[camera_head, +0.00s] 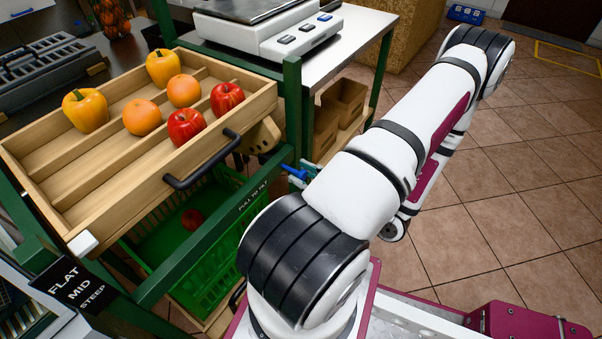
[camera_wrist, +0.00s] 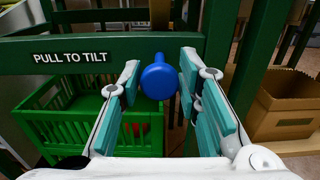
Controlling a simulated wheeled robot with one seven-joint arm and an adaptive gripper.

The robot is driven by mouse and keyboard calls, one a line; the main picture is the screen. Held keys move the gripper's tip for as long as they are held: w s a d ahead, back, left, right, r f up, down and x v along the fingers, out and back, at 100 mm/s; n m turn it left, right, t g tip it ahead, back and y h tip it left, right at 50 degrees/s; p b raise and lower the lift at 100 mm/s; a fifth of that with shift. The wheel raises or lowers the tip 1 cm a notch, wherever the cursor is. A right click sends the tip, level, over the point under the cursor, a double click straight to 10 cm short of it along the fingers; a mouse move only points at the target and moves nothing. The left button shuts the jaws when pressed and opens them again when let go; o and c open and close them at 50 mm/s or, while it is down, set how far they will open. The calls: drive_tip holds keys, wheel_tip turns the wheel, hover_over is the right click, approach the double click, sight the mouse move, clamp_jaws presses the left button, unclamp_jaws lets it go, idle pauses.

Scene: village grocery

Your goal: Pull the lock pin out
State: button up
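The lock pin shows as a round blue knob (camera_wrist: 158,80) on the green frame post, just right of the "PULL TO TILT" label in the wrist view. In the head view a small blue part of the pin (camera_head: 289,170) shows at the post. My gripper (camera_wrist: 160,84) is open, with one teal-padded finger on each side of the knob and a narrow gap at each side. I cannot tell how deep the knob sits between the fingers. In the head view my gripper (camera_head: 303,175) is mostly hidden behind my arm.
A wooden tray (camera_head: 70,213) with a black handle (camera_head: 203,160) holds peppers, oranges and apples above a green crate (camera_head: 205,262). A scale (camera_head: 268,36) stands on the counter behind. A cardboard box (camera_wrist: 283,105) is right of my gripper. Tiled floor is open at right.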

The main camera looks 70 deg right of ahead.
drive_tip(key=shift+o, duration=0.8)
drive_tip(key=v, duration=1.2)
drive_tip(key=shift+s, duration=0.1)
idle(0.6)
